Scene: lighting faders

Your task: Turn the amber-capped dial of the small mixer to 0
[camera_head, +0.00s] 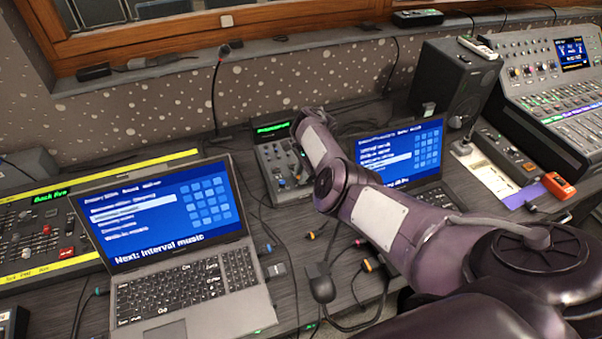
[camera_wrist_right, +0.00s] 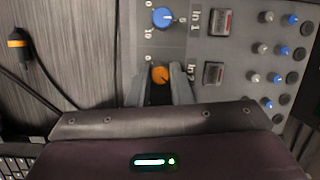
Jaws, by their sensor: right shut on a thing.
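The small mixer (camera_head: 268,172) stands between the two laptops, partly hidden behind my right arm in the head view. In the right wrist view its grey panel (camera_wrist_right: 225,45) fills the upper right. The amber-capped dial (camera_wrist_right: 160,74) is on that panel, beside the label In 2. My right gripper (camera_wrist_right: 161,82) has one finger on each side of the dial and is shut on it. A blue-capped dial (camera_wrist_right: 163,17) sits beside In 1. The amber dial's pointer is too small to read. My left gripper is not in view.
An open laptop (camera_head: 180,290) stands left of the mixer, and another (camera_head: 400,155) is behind my right arm. Loose cables and a black adapter (camera_head: 322,288) lie in front. A speaker (camera_head: 455,80) and a large console (camera_head: 550,90) stand at right.

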